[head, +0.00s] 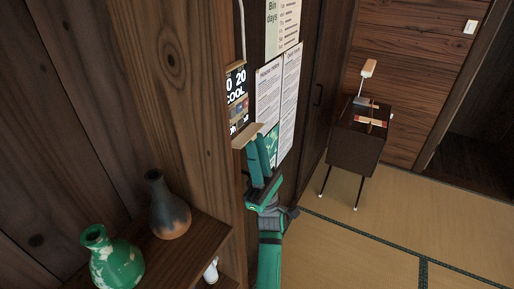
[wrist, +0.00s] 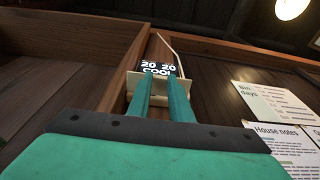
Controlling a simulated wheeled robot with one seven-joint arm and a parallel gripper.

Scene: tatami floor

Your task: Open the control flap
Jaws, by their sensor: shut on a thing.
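The control panel (head: 236,88) is on the narrow wooden wall face, with a dark display reading "20" and "COOL" and small coloured controls below. The display also shows in the wrist view (wrist: 158,68). The beige control flap (head: 244,136) juts out from the panel's lower edge, folded down, with the controls above it uncovered. My gripper (head: 259,139) has its green fingers at the flap's outer right part, shut on it. In the wrist view the two fingers (wrist: 161,82) reach up to the flap (wrist: 131,88) and hide part of it; the exact contact is hard to see.
Paper notices (head: 279,95) hang right of the panel. A shelf at lower left holds a dark vase (head: 168,208), a green vase (head: 116,262) and a white item (head: 211,271). A dark cabinet (head: 356,140) stands at the back. The tatami floor (head: 380,235) is clear at right.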

